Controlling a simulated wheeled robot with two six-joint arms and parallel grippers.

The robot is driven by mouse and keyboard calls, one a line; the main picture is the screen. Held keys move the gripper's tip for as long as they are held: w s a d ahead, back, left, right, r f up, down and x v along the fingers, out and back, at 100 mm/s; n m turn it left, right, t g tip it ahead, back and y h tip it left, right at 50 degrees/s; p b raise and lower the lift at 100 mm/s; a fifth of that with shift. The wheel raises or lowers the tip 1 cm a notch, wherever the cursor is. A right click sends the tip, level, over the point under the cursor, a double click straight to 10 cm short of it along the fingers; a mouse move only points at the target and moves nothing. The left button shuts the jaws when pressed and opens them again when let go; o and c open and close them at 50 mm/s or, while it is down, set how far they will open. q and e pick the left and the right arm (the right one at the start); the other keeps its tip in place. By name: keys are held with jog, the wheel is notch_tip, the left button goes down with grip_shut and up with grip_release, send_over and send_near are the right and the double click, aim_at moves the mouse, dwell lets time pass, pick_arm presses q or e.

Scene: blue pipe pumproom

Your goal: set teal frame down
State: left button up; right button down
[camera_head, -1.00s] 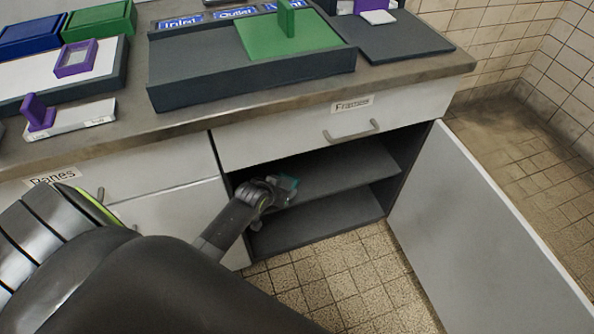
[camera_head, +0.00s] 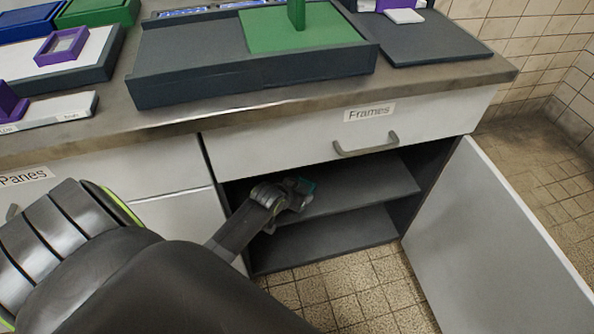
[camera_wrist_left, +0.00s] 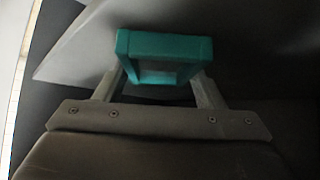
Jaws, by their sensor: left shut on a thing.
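The teal frame (camera_wrist_left: 165,43) is a small square frame held between the two fingers of my left gripper (camera_wrist_left: 162,85) in the left wrist view. I cannot tell whether the frame touches the shelf. My right gripper is in neither view.
The drawer labelled Frames (camera_head: 365,132) is shut just above the opening. The cabinet door (camera_head: 490,230) stands open at the right. The visible shelf to the right of my gripper is bare. A dark tray (camera_head: 255,75) with a green panel sits on the counter (camera_head: 160,122).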

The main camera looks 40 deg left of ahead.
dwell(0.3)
pick_arm(q)
jog(key=o, duration=1)
jog(key=shift+f, duration=0.1)
